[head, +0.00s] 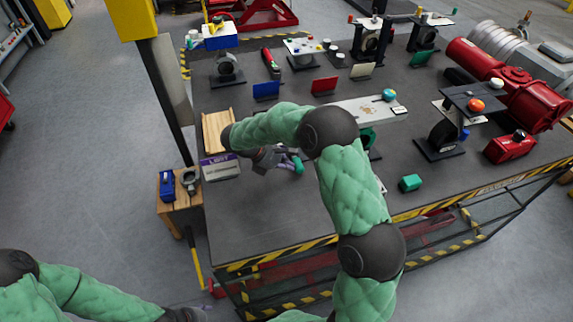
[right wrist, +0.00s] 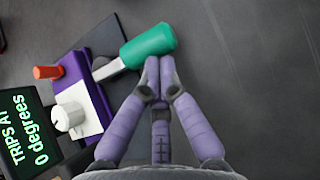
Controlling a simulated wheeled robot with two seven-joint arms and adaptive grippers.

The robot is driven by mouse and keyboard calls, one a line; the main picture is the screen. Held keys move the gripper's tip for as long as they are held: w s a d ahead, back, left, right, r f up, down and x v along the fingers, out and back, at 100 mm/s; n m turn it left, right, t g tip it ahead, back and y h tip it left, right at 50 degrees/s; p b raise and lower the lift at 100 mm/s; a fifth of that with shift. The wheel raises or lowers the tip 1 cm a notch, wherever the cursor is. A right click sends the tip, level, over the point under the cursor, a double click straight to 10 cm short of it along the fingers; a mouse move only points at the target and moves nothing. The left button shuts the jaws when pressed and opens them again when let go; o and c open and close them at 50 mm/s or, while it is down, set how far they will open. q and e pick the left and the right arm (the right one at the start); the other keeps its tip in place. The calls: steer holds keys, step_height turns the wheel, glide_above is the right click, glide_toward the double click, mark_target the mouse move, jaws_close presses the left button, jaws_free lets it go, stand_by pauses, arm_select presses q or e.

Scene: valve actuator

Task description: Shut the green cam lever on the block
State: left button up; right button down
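The cam lever shows in the right wrist view as a thick green handle (right wrist: 148,46) on a short silver arm. It sticks out at an angle from a purple and white block (right wrist: 84,98) with an orange-red stud (right wrist: 47,72) and a white knob (right wrist: 68,117). My right gripper (right wrist: 159,62) has its fingertips together, just beside the handle's end; I cannot tell whether they touch it. Nothing shows between the fingers. In the head view the right gripper (head: 284,158) is low over the bench by the green handle (head: 298,164); my arm hides most of the block.
A dark sign (right wrist: 27,132) reading "TRIPS AT 0 degrees" stands beside the block. A loose green piece (head: 410,183) lies to the right. The front of the bench (head: 262,222) is clear.

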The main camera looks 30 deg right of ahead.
steer(key=shift+s+d+n+t, duration=0.3)
steer(key=shift+d+n+t, duration=0.1)
steer(key=shift+n, duration=0.1)
steer(key=shift+s+d+r+n+t+p, duration=0.1)
steer(key=shift+s+d+n+t+p, duration=0.2)
steer(key=shift+d+n+t+p, duration=0.35)
steer(key=d+n, duration=0.1)
steer(key=n+t, duration=0.1)
steer(key=shift+s+d+n, duration=0.35)
steer(key=shift+s+d, duration=0.05)
steer(key=d+n+t, duration=0.2)
steer(key=shift+s+d+n+y+b, duration=0.1)
steer(key=shift+d+n+y+b, duration=0.05)
steer(key=shift+n+y+b, duration=0.15)
steer(key=shift+d+n+t+y, duration=0.3)
steer(key=shift+d+n+t, duration=0.2)
steer(key=shift+n, duration=0.1)
steer(key=shift+w+d, duration=0.2)
steer(key=shift+d, duration=0.3)
steer(key=shift+w+d, duration=0.2)
steer(key=shift+d, duration=0.4)
